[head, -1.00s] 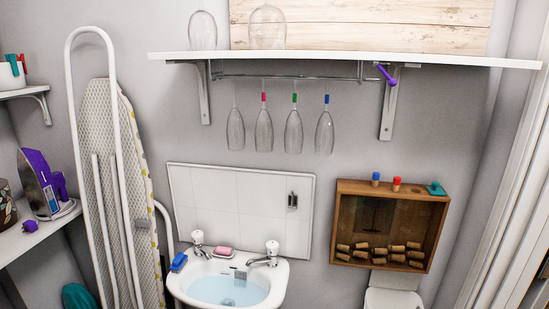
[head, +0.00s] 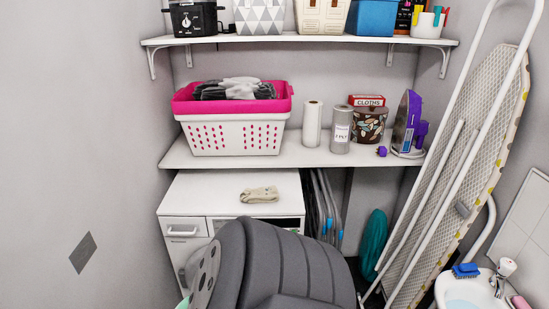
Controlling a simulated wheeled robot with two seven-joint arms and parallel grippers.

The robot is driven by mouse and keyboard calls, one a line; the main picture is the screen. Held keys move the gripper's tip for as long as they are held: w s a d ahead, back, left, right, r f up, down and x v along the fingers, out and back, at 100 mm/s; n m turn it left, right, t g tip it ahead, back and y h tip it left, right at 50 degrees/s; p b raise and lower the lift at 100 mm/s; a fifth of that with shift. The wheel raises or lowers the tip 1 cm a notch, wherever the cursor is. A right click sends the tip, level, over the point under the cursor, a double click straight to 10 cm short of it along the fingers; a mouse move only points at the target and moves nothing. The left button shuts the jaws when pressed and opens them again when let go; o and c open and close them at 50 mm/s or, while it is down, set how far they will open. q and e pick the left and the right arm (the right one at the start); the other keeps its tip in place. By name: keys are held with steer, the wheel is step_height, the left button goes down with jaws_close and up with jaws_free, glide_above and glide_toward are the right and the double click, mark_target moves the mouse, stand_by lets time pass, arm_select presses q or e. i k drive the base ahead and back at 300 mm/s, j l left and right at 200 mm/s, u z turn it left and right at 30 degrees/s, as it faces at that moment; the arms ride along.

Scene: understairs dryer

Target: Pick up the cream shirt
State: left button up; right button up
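A small folded cream cloth, which looks like the cream shirt (head: 259,194), lies flat on the white top of the dryer-like cabinet (head: 190,190), below the middle shelf. It is fully visible, and nothing touches it from above. Neither of my grippers shows in the head view, so their distance from the shirt cannot be seen.
A bulky grey ribbed object (head: 285,262) stands in front of the cabinet and hides part of its front. The shelf above holds a pink-and-white basket (head: 235,137), rolls and an iron (head: 407,125). An ironing board (head: 470,150) leans at right, near the sink (head: 470,292).

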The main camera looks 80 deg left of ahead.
mark_target(269, 193)
steer(key=u, duration=2.8)
